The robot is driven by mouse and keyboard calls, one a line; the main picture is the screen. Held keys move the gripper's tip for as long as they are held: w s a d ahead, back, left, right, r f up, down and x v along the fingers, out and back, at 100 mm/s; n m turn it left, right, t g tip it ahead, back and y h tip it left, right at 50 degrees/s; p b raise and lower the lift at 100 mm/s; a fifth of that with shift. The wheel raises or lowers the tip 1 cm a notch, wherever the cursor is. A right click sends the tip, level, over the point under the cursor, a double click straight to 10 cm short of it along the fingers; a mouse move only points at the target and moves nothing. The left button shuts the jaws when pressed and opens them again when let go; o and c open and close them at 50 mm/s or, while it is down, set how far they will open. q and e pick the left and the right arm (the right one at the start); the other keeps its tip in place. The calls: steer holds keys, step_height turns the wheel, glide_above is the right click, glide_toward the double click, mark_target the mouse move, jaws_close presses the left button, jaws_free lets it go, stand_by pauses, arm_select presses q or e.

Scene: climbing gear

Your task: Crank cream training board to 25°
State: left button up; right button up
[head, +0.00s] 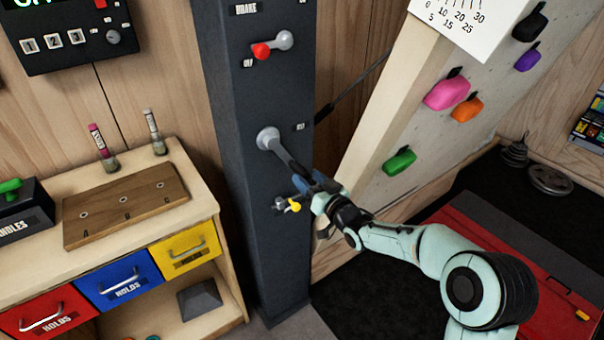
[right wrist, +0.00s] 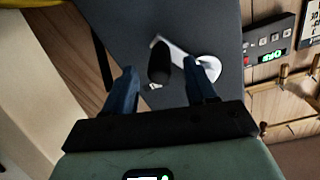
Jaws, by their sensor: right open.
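The cream training board (head: 400,75) leans at the right, with pink, orange, green and purple holds on its grey face. A white angle scale (head: 465,22) is by its upper edge; I see no pointer on it. The grey crank (head: 285,156) is on the dark column (head: 250,100), its arm slanting down and right. My right gripper (head: 322,184) is at the crank's outer end. In the right wrist view, the black crank handle (right wrist: 160,62) stands between my open blue fingers (right wrist: 168,70), apparently with gaps on both sides. My left gripper is out of view.
A brake lever with a red knob (head: 262,51) is above the crank. A small yellow-knobbed part (head: 293,206) is just below it. A bench with coloured drawers (head: 125,280) stands left of the column. A red mat (head: 480,240) lies at right.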

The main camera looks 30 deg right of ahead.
steer(key=shift+w+a, duration=0.1)
steer(key=shift+w, duration=1.8)
jaws_close()
steer(key=shift+d+r+n, duration=0.3)
steer(key=shift+d+n, duration=0.1)
steer(key=shift+d+r+n, duration=0.8)
steer(key=shift+d+n, duration=0.05)
steer(key=shift+n, duration=0.45)
step_height(320, 180, up, 12)
steer(key=n, duration=1.5)
glide_above(304, 170)
steer(key=d, duration=0.4)
steer(key=shift+w+a+f+t+y, duration=0.15)
steer(key=shift+w+t+y, duration=0.15)
steer(key=shift+w, duration=0.1)
